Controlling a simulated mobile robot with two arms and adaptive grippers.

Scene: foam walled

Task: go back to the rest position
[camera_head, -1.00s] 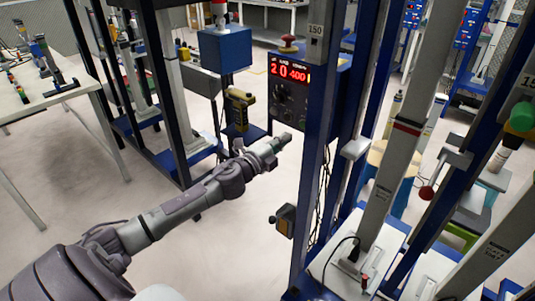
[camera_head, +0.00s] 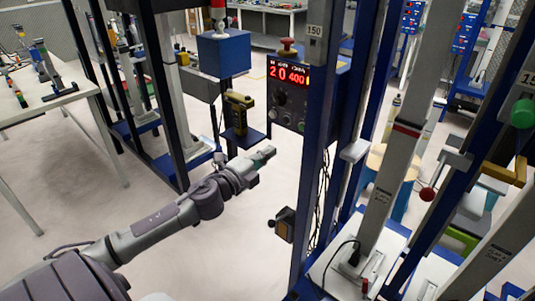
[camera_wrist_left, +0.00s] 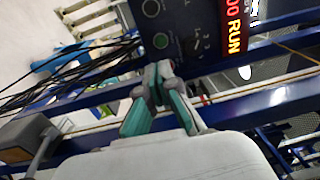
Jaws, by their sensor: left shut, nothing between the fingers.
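My left gripper (camera_head: 264,154) is at the end of my left arm, which comes in from the lower left in the head view. It is in free air, left of the blue upright of the machine and below the control box (camera_head: 288,92) with red digits. In the left wrist view its green-sided fingers (camera_wrist_left: 158,82) meet at their tips, with nothing between them. The control panel (camera_wrist_left: 180,32) shows behind the fingers there. My right gripper is in neither view.
A blue-framed machine (camera_head: 310,150) with tall uprights stands close on the right. A small box (camera_head: 284,222) sticks out from its upright. Another blue frame (camera_head: 170,150) stands behind my arm. A white table (camera_head: 50,100) is at the left. Floor at the lower middle is clear.

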